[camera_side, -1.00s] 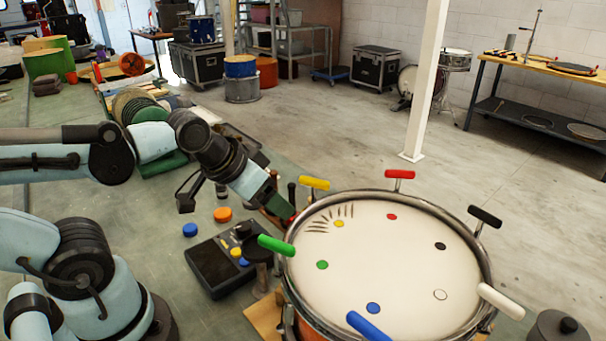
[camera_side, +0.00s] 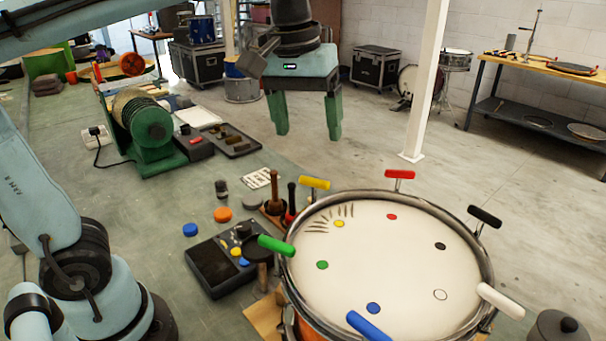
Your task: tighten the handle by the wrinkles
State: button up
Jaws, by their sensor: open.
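The drum (camera_side: 390,275) has a white head in a metal hoop. Dark wrinkles (camera_side: 330,218) lie on the head at its upper left, around the yellow dot (camera_side: 339,224). The yellow handle (camera_side: 314,183) stands on the rim right beside them. Other rim handles are red (camera_side: 399,175), black (camera_side: 485,216), white (camera_side: 500,301), blue (camera_side: 368,326) and green (camera_side: 276,245), each with a like-coloured dot on the head. My gripper (camera_side: 306,132) hangs above and behind the yellow handle, fingers pointing down, open and empty, apart from the drum.
A green-framed machine (camera_side: 147,130) stands further back. A white post (camera_side: 425,85) rises behind the drum.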

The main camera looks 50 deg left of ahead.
aim_at(314, 179)
jog(key=shift+g, duration=0.9)
jog(key=f, duration=0.3)
jog(key=d+f, duration=0.1)
jog(key=f, duration=0.2)
jog(key=d+f, duration=0.1)
jog(key=f, duration=0.2)
jog(key=shift+s+d+f, duration=0.15)
jog(key=shift+f, duration=0.05)
jog(key=shift+c, duration=0.5)
jog(key=c, duration=0.9)
